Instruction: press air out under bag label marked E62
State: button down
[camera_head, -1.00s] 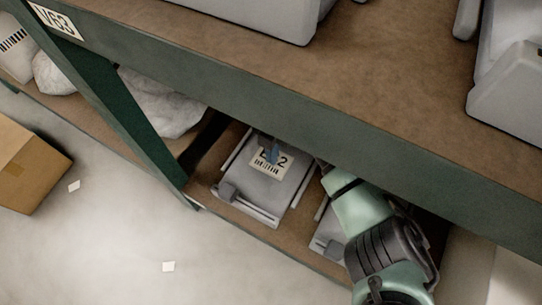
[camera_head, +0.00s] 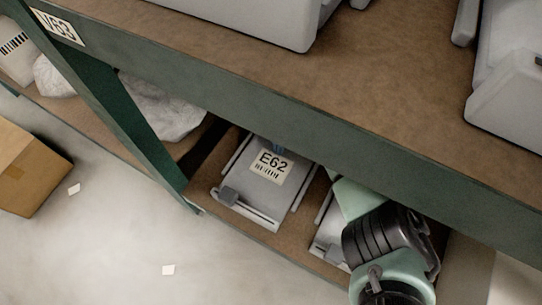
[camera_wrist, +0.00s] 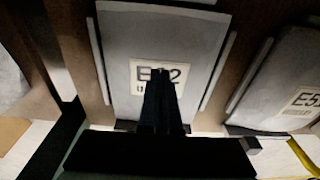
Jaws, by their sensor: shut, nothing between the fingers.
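The grey bag (camera_head: 253,193) with the white label marked E62 (camera_head: 270,167) lies on the lower shelf. The fingers hold nothing. I cannot tell whether they touch the bag, or whether air sits under the label.
A similar grey bag (camera_wrist: 285,85) with a label starting E5 lies to the right, partly behind my arm in the head view. The green upper shelf edge (camera_head: 300,120) overhangs both. A green post (camera_head: 130,130) stands left. A cardboard box (camera_head: 30,175) is on the floor.

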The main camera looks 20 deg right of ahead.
notch_tip(320, 180, up, 11)
jog(key=p, duration=0.6)
jog(key=shift+w+d, duration=0.4)
jog(key=shift+f, duration=0.15)
